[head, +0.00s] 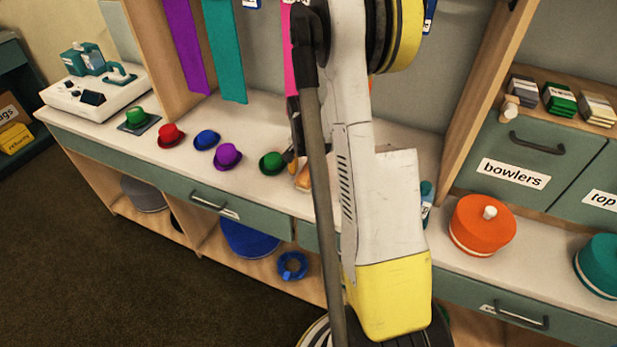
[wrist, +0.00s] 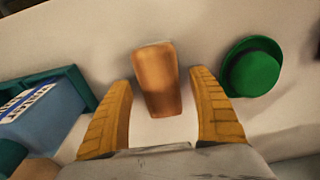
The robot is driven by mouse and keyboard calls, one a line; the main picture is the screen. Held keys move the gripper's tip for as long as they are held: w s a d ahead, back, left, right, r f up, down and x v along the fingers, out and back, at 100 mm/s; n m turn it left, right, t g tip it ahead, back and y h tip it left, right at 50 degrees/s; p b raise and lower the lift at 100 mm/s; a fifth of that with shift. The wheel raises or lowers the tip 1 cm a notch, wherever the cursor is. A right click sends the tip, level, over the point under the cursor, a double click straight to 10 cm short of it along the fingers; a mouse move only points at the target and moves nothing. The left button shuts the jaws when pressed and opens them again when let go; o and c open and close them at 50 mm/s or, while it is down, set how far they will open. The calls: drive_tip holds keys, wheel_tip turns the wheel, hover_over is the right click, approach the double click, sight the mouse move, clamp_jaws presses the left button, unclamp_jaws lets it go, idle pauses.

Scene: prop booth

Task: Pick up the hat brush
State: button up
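The hat brush, seen as a brown wooden block (wrist: 157,80), lies on the pale counter between my gripper's fingers in the wrist view. My gripper (wrist: 161,84) is open, with its two yellow-orange fingers apart and a gap on each side of the block. In the head view a tan piece of it (head: 302,178) shows on the counter beside the green hat, mostly hidden behind my arm. Bristles cannot be made out.
A green hat (wrist: 252,68) sits close to the right finger; a teal-and-blue labelled object (wrist: 42,112) is at the left. Purple (head: 228,156), blue (head: 206,139) and red (head: 171,135) hats line the counter. An orange round box (head: 482,228) stands right of my arm.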

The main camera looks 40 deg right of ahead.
sight(308, 171)
drive_tip(key=c, duration=1.3)
drive_tip(key=shift+o, duration=0.2)
wheel_tip(308, 171, up, 10)
drive_tip(key=p, duration=0.4)
drive_tip(key=o, duration=0.4)
drive_tip(key=shift+c, duration=1.1)
